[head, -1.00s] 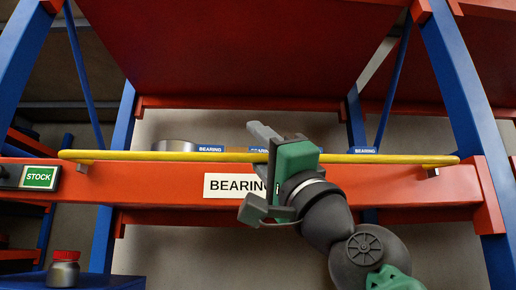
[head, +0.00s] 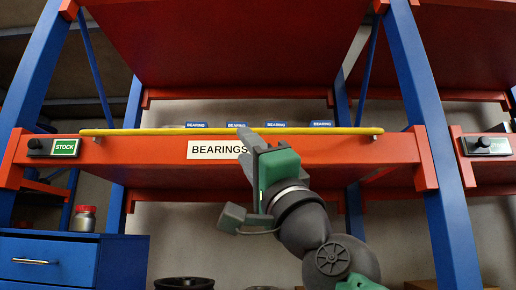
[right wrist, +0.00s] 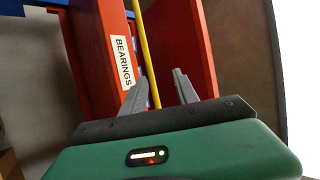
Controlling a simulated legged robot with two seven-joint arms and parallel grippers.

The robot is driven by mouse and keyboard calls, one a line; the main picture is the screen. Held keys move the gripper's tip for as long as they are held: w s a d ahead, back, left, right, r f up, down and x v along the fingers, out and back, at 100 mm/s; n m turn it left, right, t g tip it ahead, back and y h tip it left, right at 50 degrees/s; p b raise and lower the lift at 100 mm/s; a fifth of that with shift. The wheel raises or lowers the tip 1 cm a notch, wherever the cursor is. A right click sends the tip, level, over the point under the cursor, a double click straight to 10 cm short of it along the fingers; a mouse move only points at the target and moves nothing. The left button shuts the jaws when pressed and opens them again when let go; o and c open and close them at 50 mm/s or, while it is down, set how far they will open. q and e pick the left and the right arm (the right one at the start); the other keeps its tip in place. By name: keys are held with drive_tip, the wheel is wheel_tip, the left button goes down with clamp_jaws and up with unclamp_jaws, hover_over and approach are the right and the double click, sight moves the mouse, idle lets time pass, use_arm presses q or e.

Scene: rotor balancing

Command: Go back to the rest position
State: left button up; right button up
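My right gripper (head: 243,178) is raised in front of the orange shelf beam (head: 330,150), beside the white BEARINGS label (head: 215,149). Its two grey fingers are spread apart with nothing between them. In the right wrist view, the gripper (right wrist: 158,92) also shows open and empty, with the yellow rail (right wrist: 146,50) and the label visible beyond the fingers. I cannot tell the exact distance from the gripper to the beam. My left gripper is not in view.
Several blue BEARING tags (head: 236,125) show behind the yellow rail. A blue drawer cabinet (head: 100,262) stands at lower left, with a red-lidded jar (head: 85,218) on it. Dark round parts (head: 184,284) show at the bottom edge. Blue uprights (head: 432,150) flank the shelf.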

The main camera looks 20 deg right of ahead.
drive_tip(key=shift+w+a, duration=0.1)
drive_tip(key=shift+w, duration=0.1)
